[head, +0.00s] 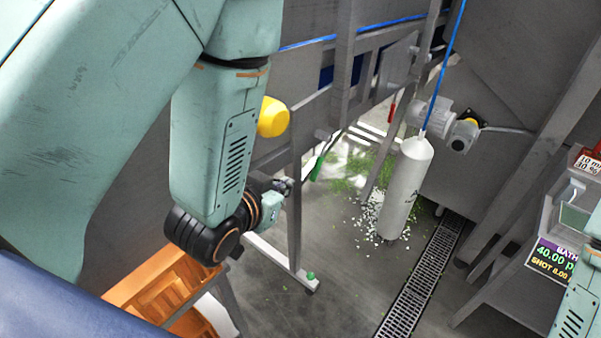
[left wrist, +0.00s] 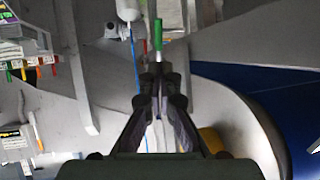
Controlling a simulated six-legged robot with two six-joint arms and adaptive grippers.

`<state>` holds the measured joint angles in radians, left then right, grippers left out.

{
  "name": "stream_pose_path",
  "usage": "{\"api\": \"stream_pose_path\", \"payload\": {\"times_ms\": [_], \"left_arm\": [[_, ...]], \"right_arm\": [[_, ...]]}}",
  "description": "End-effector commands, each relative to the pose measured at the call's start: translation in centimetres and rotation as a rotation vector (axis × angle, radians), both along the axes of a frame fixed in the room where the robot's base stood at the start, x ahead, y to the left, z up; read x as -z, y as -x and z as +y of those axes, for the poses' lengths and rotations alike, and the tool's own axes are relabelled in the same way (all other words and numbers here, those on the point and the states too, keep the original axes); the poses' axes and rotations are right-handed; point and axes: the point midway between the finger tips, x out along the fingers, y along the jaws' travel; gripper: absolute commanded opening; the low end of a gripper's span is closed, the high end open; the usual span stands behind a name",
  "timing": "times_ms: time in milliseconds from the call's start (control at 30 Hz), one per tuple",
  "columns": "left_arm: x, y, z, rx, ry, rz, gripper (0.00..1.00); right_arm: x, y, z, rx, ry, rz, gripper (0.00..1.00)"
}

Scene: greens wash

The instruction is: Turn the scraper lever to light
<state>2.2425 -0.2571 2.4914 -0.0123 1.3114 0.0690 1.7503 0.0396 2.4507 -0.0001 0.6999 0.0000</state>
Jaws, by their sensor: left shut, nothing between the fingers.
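A lever with a green grip (head: 318,167) stands at a slant by the grey frame, near the middle of the head view. I cannot read any label or setting on it. In the left wrist view the green grip (left wrist: 157,35) lies straight beyond my fingertips. My left gripper (head: 289,184) is just left of and a little below the grip in the head view, partly hidden by its own wrist. In the left wrist view its fingers (left wrist: 157,70) meet at the tips with nothing between them. I cannot tell whether they touch the grip. My right gripper is out of view.
A white cylinder (head: 408,187) hangs on a blue hose right of the lever. A red handle (head: 391,108) hangs above. Green scraps (head: 352,168) and white bits lie on the floor by a drain grate (head: 424,276). Orange crates (head: 165,285) stand lower left. A display (head: 553,260) is at right.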

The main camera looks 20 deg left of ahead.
Motion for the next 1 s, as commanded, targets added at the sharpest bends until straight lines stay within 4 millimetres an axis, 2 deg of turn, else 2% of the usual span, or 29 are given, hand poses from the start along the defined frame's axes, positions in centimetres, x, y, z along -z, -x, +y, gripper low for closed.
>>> {"api": "stream_pose_path", "payload": {"times_ms": [133,700,1000], "left_arm": [[1.3,-1.6,-0.4,0.003,-0.002,-0.005,0.0],[5.4,-9.4,-0.7,-0.003,-0.001,-0.001,0.0],[6.5,-11.3,-0.9,-0.003,-0.003,-0.002,0.0]], "right_arm": [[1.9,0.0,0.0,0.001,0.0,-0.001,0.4],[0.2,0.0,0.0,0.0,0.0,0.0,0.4],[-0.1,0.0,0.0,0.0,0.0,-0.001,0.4]]}}
